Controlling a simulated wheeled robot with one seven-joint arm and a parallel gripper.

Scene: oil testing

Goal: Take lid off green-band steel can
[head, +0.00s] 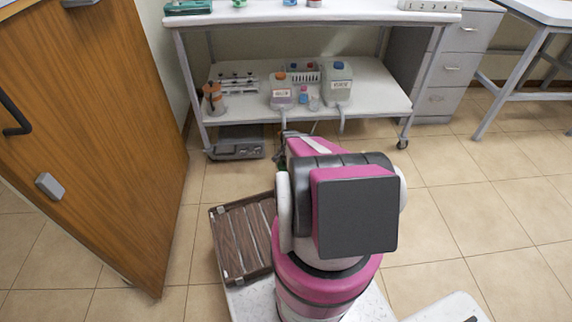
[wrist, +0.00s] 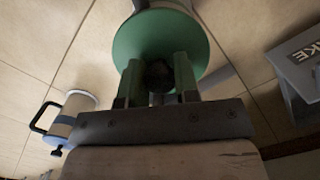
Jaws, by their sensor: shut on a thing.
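In the wrist view a round green lid (wrist: 165,38) with a black knob (wrist: 158,76) faces me. My gripper (wrist: 157,80) is shut on the knob, with one green finger on each side. A pale metal body, probably the steel can (wrist: 166,5), shows just past the lid's top edge, with a dark piece beside it. The lid hides most of it, so I cannot tell whether the lid still touches the can. In the head view my arm hides the gripper, the lid and the can.
A pale can with a black handle (wrist: 72,112) stands left in the wrist view; a grey box (wrist: 300,65) is right. In the head view, a two-level table (head: 375,103) holds jugs (head: 338,88). A brown slatted crate (head: 232,238) is beside me, a wooden door (head: 100,130) left.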

